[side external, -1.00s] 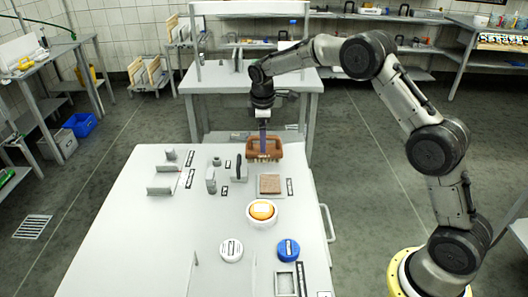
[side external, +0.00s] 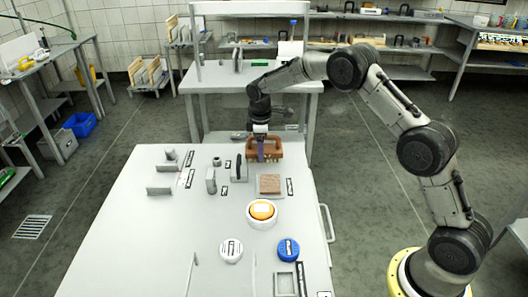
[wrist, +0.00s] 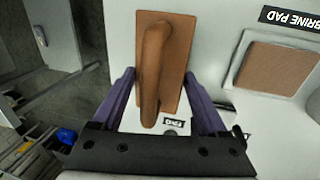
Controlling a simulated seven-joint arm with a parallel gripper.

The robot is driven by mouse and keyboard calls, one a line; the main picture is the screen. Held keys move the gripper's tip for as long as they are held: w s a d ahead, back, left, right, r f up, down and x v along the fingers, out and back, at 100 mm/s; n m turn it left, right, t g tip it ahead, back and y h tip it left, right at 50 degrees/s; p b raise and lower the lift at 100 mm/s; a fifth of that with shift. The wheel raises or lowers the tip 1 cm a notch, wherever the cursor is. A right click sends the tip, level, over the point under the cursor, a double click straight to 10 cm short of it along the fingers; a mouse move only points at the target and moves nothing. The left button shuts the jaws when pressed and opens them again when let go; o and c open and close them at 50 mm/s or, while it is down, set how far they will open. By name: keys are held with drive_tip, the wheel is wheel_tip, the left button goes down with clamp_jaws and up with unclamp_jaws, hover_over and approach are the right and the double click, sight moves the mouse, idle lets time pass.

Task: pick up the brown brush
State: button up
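The brown brush (side external: 270,150) stands near the far edge of the white table in the side view. In the wrist view the brush (wrist: 178,62) shows from above as a flat brown block with a raised handle along it. My gripper (side external: 261,154) is down at the brush in the side view. In the wrist view my gripper (wrist: 160,92) is open, with one purple finger on each side of the brush's near end. I see gaps between the fingers and the handle. The finger tips' depth against the brush is hard to tell.
A brown pad (side external: 269,184) labelled "BRINE PAD" in the wrist view lies close to the brush. An orange cheese in a white dish (side external: 262,212), white disc (side external: 231,250) and blue disc (side external: 288,249) stand nearer. A dark upright plate (side external: 239,168) is left of the brush.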

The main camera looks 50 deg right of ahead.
drive_tip(key=c, duration=0.8)
drive_tip(key=shift+c, duration=0.2)
drive_tip(key=shift+r, duration=0.15)
drive_tip(key=shift+w+r, duration=0.1)
drive_tip(key=shift+r, duration=0.4)
wheel_tip(320, 180, up, 2)
drive_tip(key=shift+r, duration=0.2)
drive_tip(key=s+a+r, duration=0.1)
drive_tip(key=s+r, duration=0.8)
drive_tip(key=s, duration=0.5)
drive_tip(key=shift+a+r, duration=0.2)
drive_tip(key=shift+a, duration=0.2)
